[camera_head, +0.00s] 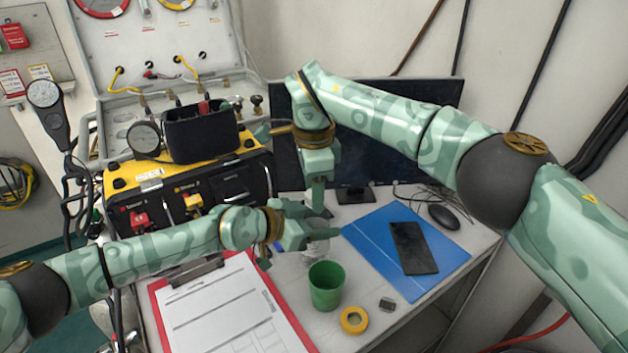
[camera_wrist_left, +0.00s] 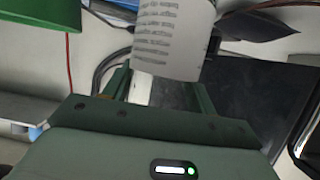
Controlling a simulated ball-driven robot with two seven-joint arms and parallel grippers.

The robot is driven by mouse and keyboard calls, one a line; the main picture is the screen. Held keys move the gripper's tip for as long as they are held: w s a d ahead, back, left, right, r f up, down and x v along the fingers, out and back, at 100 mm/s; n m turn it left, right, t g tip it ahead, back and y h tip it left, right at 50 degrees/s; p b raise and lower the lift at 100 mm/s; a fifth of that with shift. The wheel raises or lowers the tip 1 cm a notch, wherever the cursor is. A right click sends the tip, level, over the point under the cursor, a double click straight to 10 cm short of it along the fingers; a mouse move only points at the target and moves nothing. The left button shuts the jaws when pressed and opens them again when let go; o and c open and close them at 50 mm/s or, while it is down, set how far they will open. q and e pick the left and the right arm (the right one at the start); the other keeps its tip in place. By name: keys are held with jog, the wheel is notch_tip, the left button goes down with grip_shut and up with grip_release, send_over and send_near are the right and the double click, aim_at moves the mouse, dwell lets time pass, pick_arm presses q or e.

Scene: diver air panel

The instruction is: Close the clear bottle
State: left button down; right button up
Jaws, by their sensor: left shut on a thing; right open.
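The clear bottle (camera_head: 315,246) stands on the desk behind the green cup, mostly hidden by my grippers in the head view. In the left wrist view, a white printed label on the bottle (camera_wrist_left: 172,40) shows between the fingers. My left gripper (camera_head: 324,225) reaches in from the left, roughly level, and is shut on the bottle. My right gripper (camera_head: 317,204) points down from above, directly over the bottle. It is open, though its fingers are seen nearly edge-on. The bottle's mouth is hidden, and I cannot make out a cap.
A green cup (camera_head: 325,287), a yellow ring (camera_head: 354,320) and a small grey block (camera_head: 387,304) stand in front. A clipboard (camera_head: 225,320) lies left. A blue folder (camera_head: 370,242) with a dark phone-like slab (camera_head: 414,248) lies right. A monitor (camera_head: 400,100) and yellow air panel (camera_head: 180,190) stand behind.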

jog(key=c, duration=1)
jog(key=m, duration=0.3)
jog(key=o, duration=1.1)
jog(key=shift+c, duration=0.2)
jog(key=shift+r, duration=2.25)
jog(key=shift+r, duration=0.1)
jog(key=shift+c, duration=0.3)
